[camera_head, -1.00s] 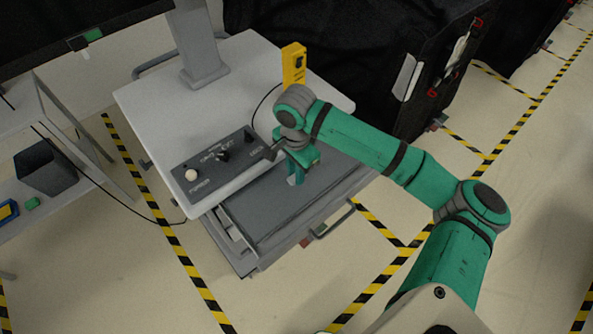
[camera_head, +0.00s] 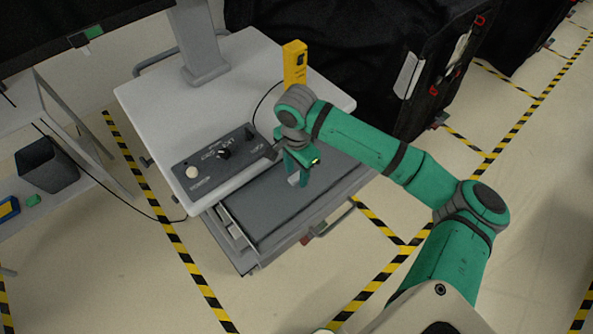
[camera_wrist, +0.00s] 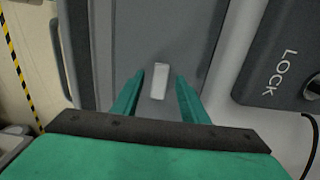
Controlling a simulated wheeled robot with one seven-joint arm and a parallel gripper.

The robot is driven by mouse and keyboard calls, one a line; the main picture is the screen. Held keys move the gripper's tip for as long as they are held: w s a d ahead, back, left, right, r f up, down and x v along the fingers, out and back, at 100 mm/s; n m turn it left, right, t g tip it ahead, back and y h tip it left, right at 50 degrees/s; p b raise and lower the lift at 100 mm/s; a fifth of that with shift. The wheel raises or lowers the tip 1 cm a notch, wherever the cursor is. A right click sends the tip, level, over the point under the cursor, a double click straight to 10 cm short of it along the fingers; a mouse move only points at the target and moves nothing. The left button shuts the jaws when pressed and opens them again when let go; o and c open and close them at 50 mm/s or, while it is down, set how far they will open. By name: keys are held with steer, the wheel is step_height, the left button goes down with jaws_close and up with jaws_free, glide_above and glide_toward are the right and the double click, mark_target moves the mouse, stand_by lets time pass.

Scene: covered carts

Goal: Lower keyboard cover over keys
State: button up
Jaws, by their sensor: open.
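The keyboard cover (camera_head: 275,215) is a flat dark grey panel on the pull-out tray at the front of the cart. It lies low and looks flat; the keys are not visible. A small light grey tab (camera_wrist: 160,81) stands on the cover and shows between my fingers in the wrist view. My gripper (camera_head: 299,182) is over the cover near the cart top's front edge. In the wrist view my gripper (camera_wrist: 158,90) has its two green fingers apart, one on each side of the tab, with gaps to it.
A dark control box (camera_head: 215,163) with a knob and a LOCK label sits on the white cart top (camera_head: 240,85). A yellow handheld device (camera_head: 294,64) stands behind my wrist. A grey handle (camera_head: 335,218) is on the tray's front. Black covered carts (camera_head: 340,50) stand behind.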

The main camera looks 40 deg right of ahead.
step_height(320, 180, up, 11)
stand_by(0.5)
steer(key=shift+f, duration=0.15)
